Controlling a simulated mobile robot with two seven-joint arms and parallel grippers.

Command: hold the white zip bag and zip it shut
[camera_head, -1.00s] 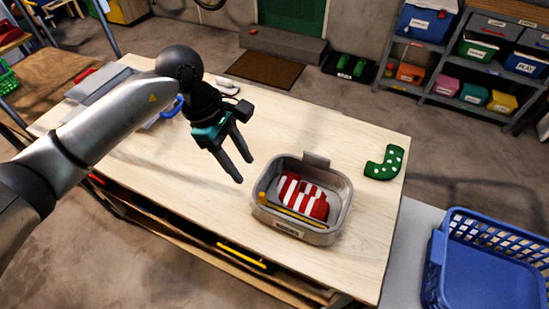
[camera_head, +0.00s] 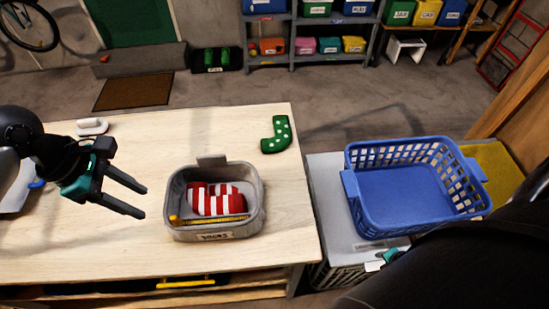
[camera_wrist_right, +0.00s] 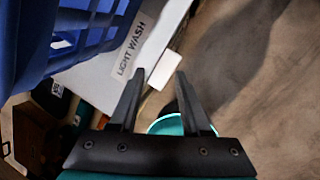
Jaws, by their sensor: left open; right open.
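I cannot make out a white zip bag for certain in either view. A small white item (camera_head: 92,126) lies on the table's far left part, too small to tell what it is. My left gripper (camera_head: 144,203) is open and empty above the table, left of the grey bin. My right gripper (camera_wrist_right: 159,88) is open in the right wrist view, beside a white unit labelled LIGHT WASH (camera_wrist_right: 125,50); a small white block (camera_wrist_right: 163,70) shows beyond its fingertips. In the head view my right arm covers most of that gripper.
A grey bin (camera_head: 254,215) labelled SOCKS holds a red-and-white striped sock (camera_head: 216,200). A green dotted sock (camera_head: 277,135) lies at the table's (camera_head: 270,255) far right corner. A blue basket (camera_head: 362,205) stands on the white unit at the right.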

